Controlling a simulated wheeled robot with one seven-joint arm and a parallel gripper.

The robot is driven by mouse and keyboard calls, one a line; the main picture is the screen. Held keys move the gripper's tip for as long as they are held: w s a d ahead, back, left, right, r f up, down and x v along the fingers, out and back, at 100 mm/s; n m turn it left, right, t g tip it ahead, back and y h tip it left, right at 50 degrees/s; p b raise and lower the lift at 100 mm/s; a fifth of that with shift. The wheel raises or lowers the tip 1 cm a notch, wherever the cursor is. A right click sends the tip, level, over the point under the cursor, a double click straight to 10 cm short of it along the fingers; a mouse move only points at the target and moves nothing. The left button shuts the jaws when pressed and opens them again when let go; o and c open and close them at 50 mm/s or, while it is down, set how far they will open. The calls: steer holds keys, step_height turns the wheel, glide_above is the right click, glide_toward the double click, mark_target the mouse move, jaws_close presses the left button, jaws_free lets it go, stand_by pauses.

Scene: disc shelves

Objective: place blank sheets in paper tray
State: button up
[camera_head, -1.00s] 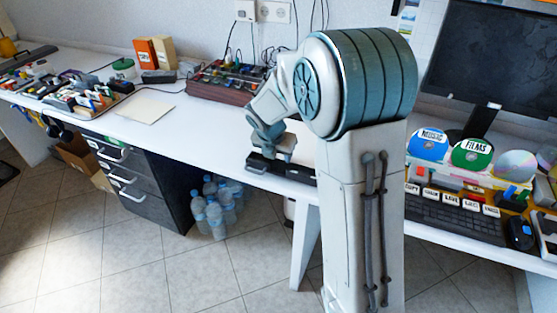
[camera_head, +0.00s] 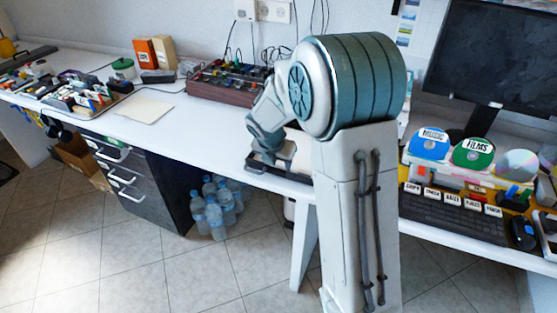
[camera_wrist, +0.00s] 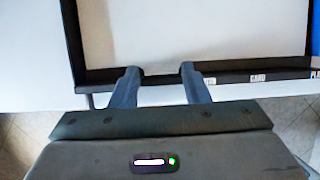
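A cream-white sheet or thin stack (camera_head: 146,110) lies flat on the desk, left of my arm. A black-rimmed paper tray (camera_wrist: 70,50) is in the wrist view, with a white surface (camera_wrist: 190,35) inside its rim. The front rim carries a label that reads CARD. In the head view the tray (camera_head: 298,177) shows at the desk's front edge, partly hidden by my arm. My gripper (camera_wrist: 160,70) has its two fingers apart, their tips at the tray's front rim. I see no sheet between them. Whether the tips touch the rim, I cannot tell.
A dark red control box (camera_head: 222,85) stands behind, near the wall. A keyboard (camera_head: 450,219), a disc stand and a monitor (camera_head: 500,55) are on the right. A loaded tray of small items lies far left. The desk between the sheet and my gripper is mostly clear.

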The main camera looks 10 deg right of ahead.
steer(key=shift+s+r, duration=0.1)
steer(key=shift+r, duration=0.1)
steer(key=p+v, duration=0.3)
steer(key=v, duration=0.9)
steer(key=s+d+r+m+g+y, duration=0.1)
steer(key=s+d+m+y, duration=0.1)
steer(key=s+m, duration=2.1)
steer(key=shift+s+m+g+y, duration=0.35)
steer(key=shift+m+g+y, duration=0.05)
steer(key=shift+m, duration=2.5)
steer(key=shift+d, duration=0.2)
